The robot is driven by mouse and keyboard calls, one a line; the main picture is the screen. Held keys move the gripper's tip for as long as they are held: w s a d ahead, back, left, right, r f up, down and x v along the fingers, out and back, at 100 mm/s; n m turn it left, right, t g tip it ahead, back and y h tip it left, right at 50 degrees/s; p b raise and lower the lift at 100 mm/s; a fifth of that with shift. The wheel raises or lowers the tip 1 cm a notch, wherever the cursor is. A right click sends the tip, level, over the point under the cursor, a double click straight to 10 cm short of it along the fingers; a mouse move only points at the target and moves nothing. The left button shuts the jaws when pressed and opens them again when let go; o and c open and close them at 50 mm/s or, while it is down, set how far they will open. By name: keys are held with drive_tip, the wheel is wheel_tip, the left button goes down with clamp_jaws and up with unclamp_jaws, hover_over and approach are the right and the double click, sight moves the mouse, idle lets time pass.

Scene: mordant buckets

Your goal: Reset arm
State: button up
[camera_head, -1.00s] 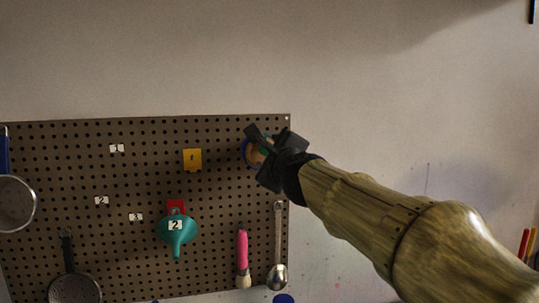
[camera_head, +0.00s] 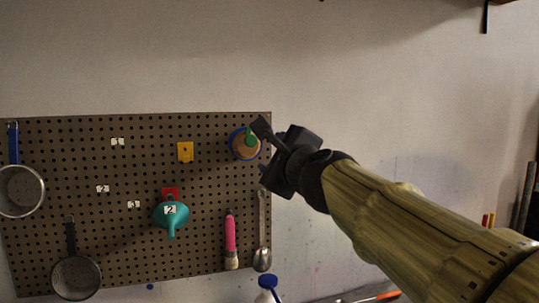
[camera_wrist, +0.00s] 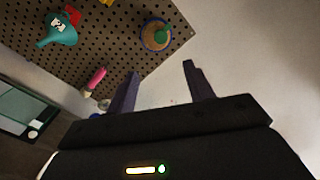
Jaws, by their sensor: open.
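My gripper (camera_head: 262,152) is open and empty, raised in front of the wall by the right edge of the pegboard. In the wrist view its two fingers (camera_wrist: 160,88) stand well apart with nothing between them. A round brown thing with a blue rim and a green peg or knob (camera_head: 243,145) hangs at the upper right of the pegboard (camera_head: 100,225), just left of my gripper. It also shows in the wrist view (camera_wrist: 152,39), beyond the fingers and apart from them.
A teal funnel (camera_head: 171,214) tagged 2, a pink-handled brush (camera_head: 231,240), a spoon (camera_head: 263,232) and pans (camera_head: 75,277) hang on the board. A yellow holder (camera_head: 185,151) is empty. A blue-capped white bottle (camera_head: 267,289) stands below. The wall at right is mostly clear.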

drive_tip(key=shift+w, duration=0.1)
drive_tip(key=shift+f, duration=0.1)
drive_tip(key=s+d+f+n+g+h+p, duration=0.1)
drive_tip(key=d+f+n+g, duration=0.15)
drive_tip(key=f, duration=0.65)
drive_tip(key=d+f+n+g+h, duration=0.15)
drive_tip(key=f+n, duration=0.25)
drive_tip(key=f, duration=0.5)
drive_tip(key=s+d+f+n+g+p, duration=0.1)
drive_tip(key=d+f+n+g, duration=0.2)
drive_tip(key=f, duration=0.6)
drive_tip(key=s+d+f+n+g+h, duration=0.1)
drive_tip(key=s+d+f+n+g, duration=0.2)
drive_tip(key=s+f+n, duration=0.2)
drive_tip(key=s+d+f+n+g+h, duration=0.1)
drive_tip(key=s+d+f+n+g, duration=0.2)
drive_tip(key=s+f+n, duration=0.3)
drive_tip(key=s+f+g+p, duration=0.1)
drive_tip(key=s+f, duration=0.4)
drive_tip(key=f, duration=0.3)
drive_tip(key=shift+s+g+h, duration=0.25)
drive_tip(key=shift+g+h, duration=0.05)
drive_tip(key=shift+h, duration=0.05)
